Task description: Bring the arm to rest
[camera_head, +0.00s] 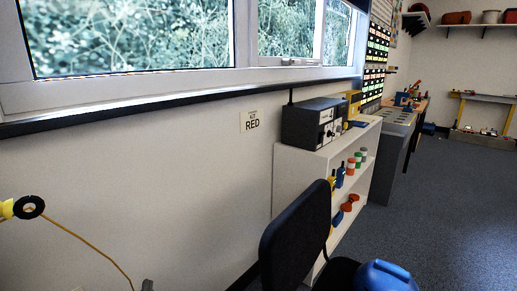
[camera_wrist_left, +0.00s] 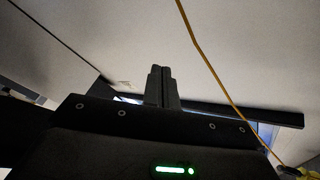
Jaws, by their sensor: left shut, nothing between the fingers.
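My left gripper (camera_head: 147,285) barely shows as a small grey tip at the bottom edge of the head view. In the left wrist view its two dark fingers (camera_wrist_left: 161,86) are pressed together with nothing between them. A thin yellow-orange rope (camera_head: 88,242) runs from a yellow fitting with a black ring (camera_head: 29,207) at the left edge down toward the gripper tip. The rope (camera_wrist_left: 210,65) also passes to the right of the fingers in the wrist view, apart from them. My right gripper is not in view.
A black chair (camera_head: 295,235) stands at the bottom centre, with a blue object (camera_head: 385,277) beside it. A white shelf (camera_head: 300,190) carries a grey device (camera_head: 312,122) and holds coloured items. A window ledge (camera_head: 180,104) runs above. Carpeted floor (camera_head: 450,210) is open at right.

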